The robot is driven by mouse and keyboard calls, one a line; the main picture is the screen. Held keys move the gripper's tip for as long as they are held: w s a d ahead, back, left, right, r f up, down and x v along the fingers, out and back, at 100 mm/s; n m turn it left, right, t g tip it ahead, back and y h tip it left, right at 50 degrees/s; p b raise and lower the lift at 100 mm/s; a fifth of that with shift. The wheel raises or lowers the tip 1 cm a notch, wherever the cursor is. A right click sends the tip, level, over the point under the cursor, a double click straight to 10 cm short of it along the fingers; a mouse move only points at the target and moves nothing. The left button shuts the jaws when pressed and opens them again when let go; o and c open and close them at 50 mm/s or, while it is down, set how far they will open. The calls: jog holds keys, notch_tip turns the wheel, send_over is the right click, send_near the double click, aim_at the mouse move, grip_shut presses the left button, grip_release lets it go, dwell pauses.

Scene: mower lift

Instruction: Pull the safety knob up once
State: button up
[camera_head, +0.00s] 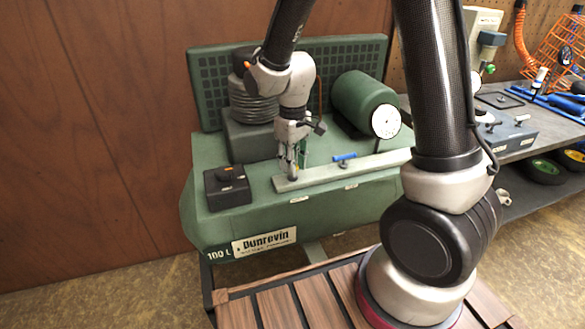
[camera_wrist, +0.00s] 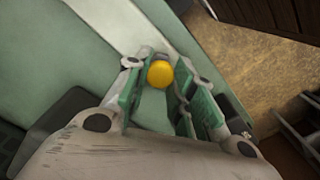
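The safety knob appears to be the round yellow cap (camera_wrist: 160,73) in the wrist view, close to the green machine's pale rail (camera_wrist: 112,22). My gripper (camera_wrist: 160,82) points down at it, with the green-padded fingers apart on either side of the cap. The fingers look open, with a small gap at the cap's sides; I cannot tell whether either one touches it. In the head view my gripper (camera_head: 292,170) is just above the left part of the rail (camera_head: 325,176). The knob is hidden there behind the fingers.
The green compressor tank (camera_head: 225,225) has a black box (camera_head: 226,187) on its left and a blue-handled valve (camera_head: 345,157) on the rail to the right. A green motor (camera_head: 362,100) stands behind. A cluttered workbench (camera_head: 515,140) is at the right.

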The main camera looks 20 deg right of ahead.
dwell(0.5)
jog(key=shift+o, duration=0.2)
jog(key=shift+w+a+r, duration=0.1)
jog(key=shift+w+r, duration=0.2)
jog(key=shift+r, duration=0.55)
jog(key=shift+w+r, duration=0.25)
jog(key=shift+r, duration=0.55)
jog(key=o, duration=0.3)
jog(key=shift+s+r, duration=0.3)
jog(key=shift+r, duration=0.3)
jog(key=shift+s+r, duration=0.3)
jog(key=shift+r, duration=0.25)
jog(key=shift+w+r, duration=0.1)
jog(key=shift+w, duration=0.1)
jog(key=shift+s+r, duration=0.15)
jog(key=shift+r, duration=1)
jog(key=s+d+r+m+t, duration=0.1)
jog(key=s+d+r+m, duration=0.1)
jog(key=s+d+r, duration=0.2)
jog(key=s+d+r+m+t, duration=0.2)
jog(key=s+d+r, duration=0.2)
jog(key=s+d, duration=0.2)
jog(key=s+d+r+m+t, duration=0.1)
jog(key=s+d+r+m, duration=0.1)
jog(key=s+d+r, duration=0.3)
jog(key=shift+s+r, duration=0.1)
jog(key=shift+s, duration=1.9)
